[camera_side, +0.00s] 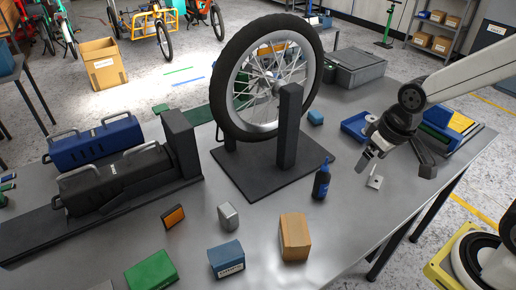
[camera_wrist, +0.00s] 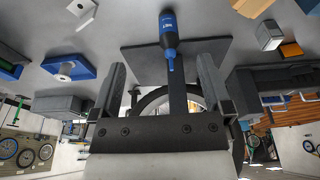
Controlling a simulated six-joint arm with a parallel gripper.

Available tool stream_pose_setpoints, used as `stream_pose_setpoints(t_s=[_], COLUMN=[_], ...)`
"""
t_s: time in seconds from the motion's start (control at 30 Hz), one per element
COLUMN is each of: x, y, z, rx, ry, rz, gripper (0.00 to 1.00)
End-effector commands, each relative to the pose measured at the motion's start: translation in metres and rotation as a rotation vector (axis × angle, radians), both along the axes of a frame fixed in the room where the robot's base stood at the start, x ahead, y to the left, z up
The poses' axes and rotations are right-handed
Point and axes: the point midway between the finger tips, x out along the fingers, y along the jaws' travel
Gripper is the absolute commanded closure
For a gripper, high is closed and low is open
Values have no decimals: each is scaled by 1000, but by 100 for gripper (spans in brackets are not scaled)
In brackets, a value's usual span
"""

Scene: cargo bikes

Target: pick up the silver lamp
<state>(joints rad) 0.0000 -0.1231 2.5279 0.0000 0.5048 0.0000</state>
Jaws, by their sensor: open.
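The silver lamp (camera_side: 228,216) is a small grey block standing on the metal table, in front of the wheel stand, in the side view. In the wrist view it shows at the upper right (camera_wrist: 268,36). My gripper (camera_side: 368,158) is above the right part of the table, well apart from the lamp, up and to its right. In the wrist view the two fingers (camera_wrist: 161,64) are spread with nothing held between them. A blue bottle shows beyond them.
The wheel stand (camera_side: 252,180) holds a bicycle wheel upright at mid-table. The blue bottle (camera_side: 321,182) stands between my gripper and the lamp. An orange lamp (camera_side: 173,216), a blue box (camera_side: 227,260) and a tan box (camera_side: 294,238) surround the silver lamp, with bare table between.

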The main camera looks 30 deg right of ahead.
Motion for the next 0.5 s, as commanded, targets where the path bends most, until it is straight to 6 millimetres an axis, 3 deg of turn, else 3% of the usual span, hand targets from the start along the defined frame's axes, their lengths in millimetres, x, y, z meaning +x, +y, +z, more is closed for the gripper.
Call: stream_pose_setpoints(t_s=[0.17, 0.5], x=[0, 12], y=[0, 15], z=[14, 10], rx=[0, 105], ry=[-3, 78], rz=[0, -148], gripper=[0, 0])
